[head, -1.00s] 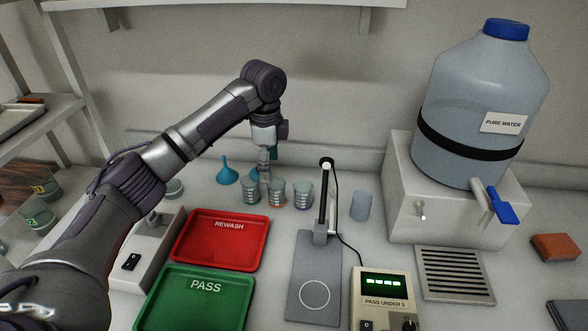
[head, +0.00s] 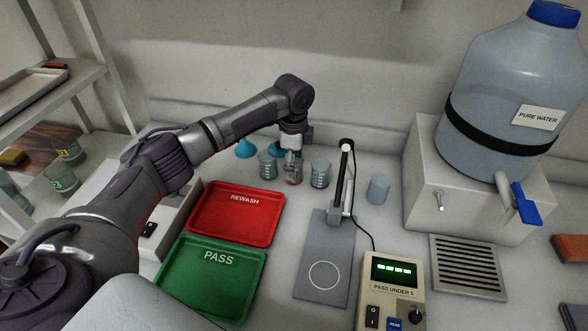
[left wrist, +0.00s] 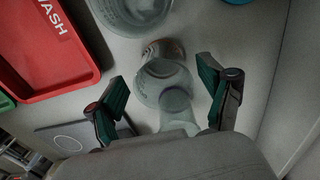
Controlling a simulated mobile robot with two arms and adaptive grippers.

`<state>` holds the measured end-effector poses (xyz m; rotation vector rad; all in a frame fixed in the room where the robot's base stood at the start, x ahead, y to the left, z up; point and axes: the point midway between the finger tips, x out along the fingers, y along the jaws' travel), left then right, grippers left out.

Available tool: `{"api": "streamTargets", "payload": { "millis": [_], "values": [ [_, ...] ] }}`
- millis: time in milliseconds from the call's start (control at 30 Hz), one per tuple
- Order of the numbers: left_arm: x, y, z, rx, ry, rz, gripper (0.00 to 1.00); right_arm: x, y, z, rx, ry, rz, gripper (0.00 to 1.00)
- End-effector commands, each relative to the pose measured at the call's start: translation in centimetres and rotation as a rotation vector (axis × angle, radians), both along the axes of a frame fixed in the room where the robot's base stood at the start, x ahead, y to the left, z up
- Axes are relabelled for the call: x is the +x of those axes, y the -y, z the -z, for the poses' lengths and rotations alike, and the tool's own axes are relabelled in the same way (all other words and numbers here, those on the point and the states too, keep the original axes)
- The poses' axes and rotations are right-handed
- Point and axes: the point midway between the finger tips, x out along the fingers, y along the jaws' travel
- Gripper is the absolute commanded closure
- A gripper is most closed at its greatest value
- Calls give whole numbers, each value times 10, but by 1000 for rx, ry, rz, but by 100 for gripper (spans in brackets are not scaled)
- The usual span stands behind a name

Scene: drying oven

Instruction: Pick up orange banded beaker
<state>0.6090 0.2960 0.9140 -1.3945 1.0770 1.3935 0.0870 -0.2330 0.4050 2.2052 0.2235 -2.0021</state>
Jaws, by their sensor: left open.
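The orange banded beaker (head: 293,177) is a clear glass beaker, the middle one of a row of three on the bench in the head view. My left gripper (head: 291,156) is over it, pointing down, and hides part of its top. In the left wrist view, a clear beaker with a dull orange-brown band (left wrist: 163,48) lies ahead of and between the spread fingers of my left gripper (left wrist: 165,98). The gripper is open and holds nothing. I cannot tell whether a finger touches the glass. My right gripper is out of view.
Neighbouring beakers stand close on the left (head: 267,165) and right (head: 320,175). Blue funnels (head: 246,149) are behind. A red REWASH tray (head: 237,215), a green PASS tray (head: 210,277) and a probe stand (head: 325,260) are in front. A plain cup (head: 378,188) stands farther right.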

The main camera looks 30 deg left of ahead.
Motion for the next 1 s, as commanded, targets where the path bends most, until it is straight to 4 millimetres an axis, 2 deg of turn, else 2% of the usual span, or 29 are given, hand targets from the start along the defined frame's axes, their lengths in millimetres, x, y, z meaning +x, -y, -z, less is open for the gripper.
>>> {"api": "streamTargets", "payload": {
  "millis": [100,200,467,567,900,1000],
  "values": [
    [2,0,18,1,-4,1,20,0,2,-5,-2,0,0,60],
    [2,-1,28,0,-2,0,20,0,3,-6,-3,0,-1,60],
    [2,0,32,0,0,1,20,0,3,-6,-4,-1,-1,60],
    [2,0,32,0,0,1,33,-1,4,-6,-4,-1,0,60],
    [2,0,31,0,0,1,88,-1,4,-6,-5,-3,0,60],
    [2,0,31,0,0,1,88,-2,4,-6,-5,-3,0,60]
  ]
}}
